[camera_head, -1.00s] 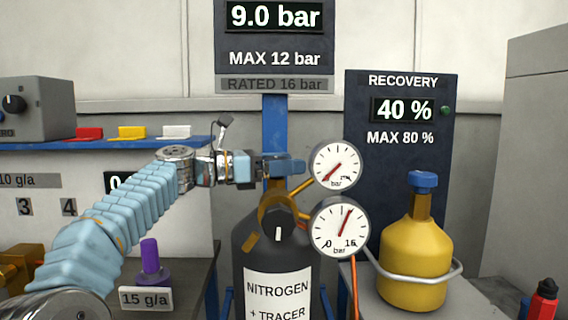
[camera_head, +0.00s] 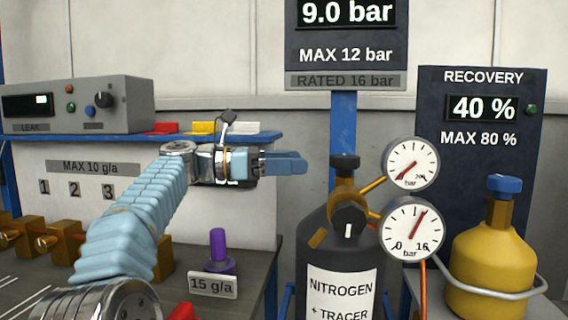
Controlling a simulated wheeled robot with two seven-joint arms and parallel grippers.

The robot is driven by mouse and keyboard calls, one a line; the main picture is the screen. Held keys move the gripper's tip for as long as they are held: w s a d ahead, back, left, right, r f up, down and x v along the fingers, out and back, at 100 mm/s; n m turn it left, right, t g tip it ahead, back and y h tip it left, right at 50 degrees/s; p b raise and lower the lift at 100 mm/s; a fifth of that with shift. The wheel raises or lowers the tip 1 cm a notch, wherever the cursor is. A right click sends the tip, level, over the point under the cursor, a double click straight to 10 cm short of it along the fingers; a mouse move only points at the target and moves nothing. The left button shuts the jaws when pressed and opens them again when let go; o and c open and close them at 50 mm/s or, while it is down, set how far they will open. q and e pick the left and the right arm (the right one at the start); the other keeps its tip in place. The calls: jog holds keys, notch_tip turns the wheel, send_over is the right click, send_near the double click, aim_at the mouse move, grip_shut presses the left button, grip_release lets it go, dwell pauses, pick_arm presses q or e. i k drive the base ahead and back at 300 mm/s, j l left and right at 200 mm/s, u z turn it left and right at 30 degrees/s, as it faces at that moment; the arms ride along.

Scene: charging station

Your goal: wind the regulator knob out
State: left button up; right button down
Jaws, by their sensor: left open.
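The regulator knob (camera_head: 349,221) is black with a white mark pointing down. It sits on the brass regulator (camera_head: 366,191) at the front of the dark nitrogen cylinder (camera_head: 313,248). A small black valve knob (camera_head: 345,162) tops the cylinder. The upper gauge (camera_head: 411,163) has its needle at the lower left. The lower gauge (camera_head: 412,229) has its needle just right of upright. My left gripper (camera_head: 298,163) is open and empty, left of the valve knob and above and left of the regulator knob, touching neither. My right gripper is not in view.
A display (camera_head: 347,17) reads 9.0 bar, MAX 12 bar. A yellow recovery cylinder (camera_head: 490,262) stands at right behind a grey rail (camera_head: 480,291). A purple fitting (camera_head: 218,251) and a 15 g/a plate (camera_head: 213,285) are at lower left. An orange hose (camera_head: 423,285) hangs below the lower gauge.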

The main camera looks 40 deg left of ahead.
aim_at(349, 218)
jog(key=k, duration=2)
